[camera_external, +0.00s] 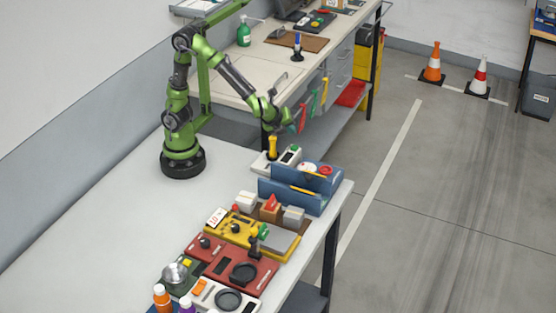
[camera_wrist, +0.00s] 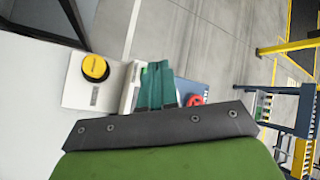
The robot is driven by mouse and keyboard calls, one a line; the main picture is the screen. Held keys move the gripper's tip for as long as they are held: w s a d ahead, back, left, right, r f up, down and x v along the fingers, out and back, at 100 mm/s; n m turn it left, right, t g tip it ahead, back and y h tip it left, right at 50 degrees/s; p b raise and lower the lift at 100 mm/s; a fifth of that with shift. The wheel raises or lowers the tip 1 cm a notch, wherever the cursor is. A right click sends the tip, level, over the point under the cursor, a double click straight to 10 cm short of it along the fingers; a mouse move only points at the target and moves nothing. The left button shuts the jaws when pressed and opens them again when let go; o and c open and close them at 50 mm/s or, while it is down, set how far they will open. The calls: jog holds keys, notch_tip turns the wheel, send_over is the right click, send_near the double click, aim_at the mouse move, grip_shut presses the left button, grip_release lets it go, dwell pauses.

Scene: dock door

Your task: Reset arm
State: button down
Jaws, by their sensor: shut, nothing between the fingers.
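My arm stands on the light table, bent over toward its right edge. My gripper (camera_external: 288,121) hangs in the air above the far right part of the table, over a yellow-topped control (camera_external: 272,147). In the wrist view my gripper (camera_wrist: 157,67) shows two teal fingers side by side beyond a dark bar, closed with nothing held. The yellow round top (camera_wrist: 95,68) lies to the left of the fingers there, apart from them. The outer wrist is green and hides the lower middle of that view.
A blue divided holder (camera_external: 292,198), a yellow panel (camera_external: 238,229), a red panel (camera_external: 228,263) and bottles (camera_external: 162,298) line the table's right side. A workbench (camera_external: 240,80) with hanging tools stands behind. The table's left half is clear. Cones (camera_external: 432,65) stand on the floor.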

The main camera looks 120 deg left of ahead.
jog(key=s+d+r+n+t+h, duration=0.4)
jog(key=s+d+r+n+h, duration=0.2)
jog(key=s+d+r, duration=0.3)
jog(key=shift+s+d+r+n+t, duration=0.15)
jog(key=shift+s+d+n+t, duration=0.15)
jog(key=shift+s+d+n, duration=0.85)
jog(key=shift+s+d+m, duration=0.2)
jog(key=shift+m, duration=0.05)
